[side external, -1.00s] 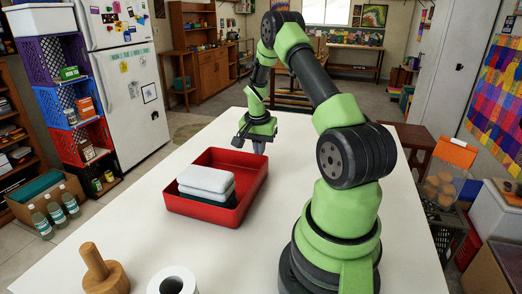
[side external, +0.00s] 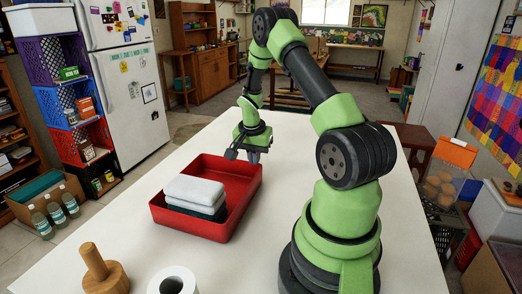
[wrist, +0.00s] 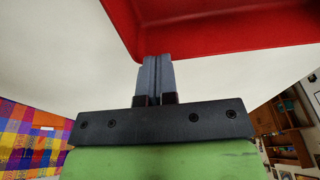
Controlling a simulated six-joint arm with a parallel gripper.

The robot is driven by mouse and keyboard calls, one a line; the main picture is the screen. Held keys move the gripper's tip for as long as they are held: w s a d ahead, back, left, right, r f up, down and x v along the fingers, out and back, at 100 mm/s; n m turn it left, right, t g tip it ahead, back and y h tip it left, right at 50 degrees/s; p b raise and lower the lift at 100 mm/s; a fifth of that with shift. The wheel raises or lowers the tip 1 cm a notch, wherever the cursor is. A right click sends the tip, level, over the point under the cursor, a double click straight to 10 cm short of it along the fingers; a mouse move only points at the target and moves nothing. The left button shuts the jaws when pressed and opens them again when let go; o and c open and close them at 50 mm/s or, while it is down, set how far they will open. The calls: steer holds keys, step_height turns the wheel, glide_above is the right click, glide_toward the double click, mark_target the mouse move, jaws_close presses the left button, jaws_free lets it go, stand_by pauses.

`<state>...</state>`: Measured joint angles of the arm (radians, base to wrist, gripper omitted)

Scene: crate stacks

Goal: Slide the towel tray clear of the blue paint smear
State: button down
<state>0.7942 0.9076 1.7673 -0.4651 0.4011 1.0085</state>
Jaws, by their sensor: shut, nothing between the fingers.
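The red towel tray (side external: 238,180) lies on the white table with folded towels (side external: 195,189) in its nearer left part, pale grey on top and dark teal below. My gripper (side external: 255,158) is shut and empty at the tray's far right end, low against the outside of its wall. In the wrist view the closed fingers (wrist: 156,62) meet the red tray's edge (wrist: 215,42); I cannot tell for sure whether they touch. No blue paint smear shows in either view.
The white tabletop (side external: 130,225) is bare left of the tray. My arm's base stands to the right.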

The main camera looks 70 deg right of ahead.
steer(key=a, duration=0.6)
steer(key=shift+s+a+f, duration=0.2)
steer(key=shift+s+f, duration=0.1)
